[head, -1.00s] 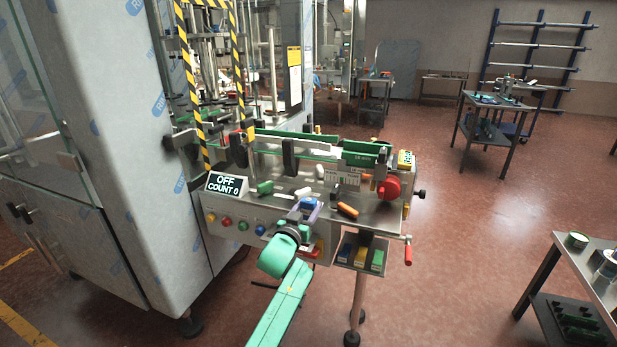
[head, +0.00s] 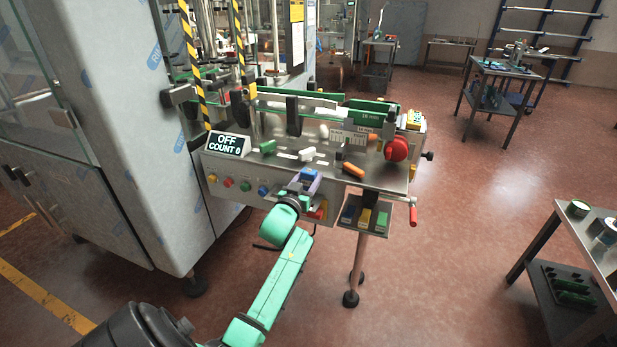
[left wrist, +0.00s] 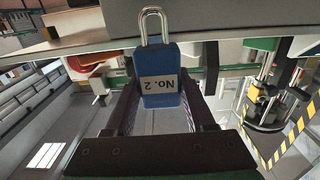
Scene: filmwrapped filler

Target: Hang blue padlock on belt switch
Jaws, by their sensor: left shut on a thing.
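My left gripper (head: 310,184) is shut on the blue padlock (head: 308,174), in front of the conveyor's front edge. In the left wrist view the blue padlock (left wrist: 162,88) sits between the fingers of the left gripper (left wrist: 160,110). Its steel shackle points to the top of the picture, and its label reads "No. 2", upside down. A red round switch (head: 397,149) is on the conveyor's right end, apart from the padlock. I cannot tell for sure that it is the belt switch. My right gripper is not in view.
An "OFF COUNT 0" display (head: 228,145) stands left on the conveyor table. Green, white and orange pieces (head: 353,171) lie on top. Colored buttons (head: 245,186) line the front panel. A small shelf (head: 375,228) with blue, yellow and green blocks hangs below.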

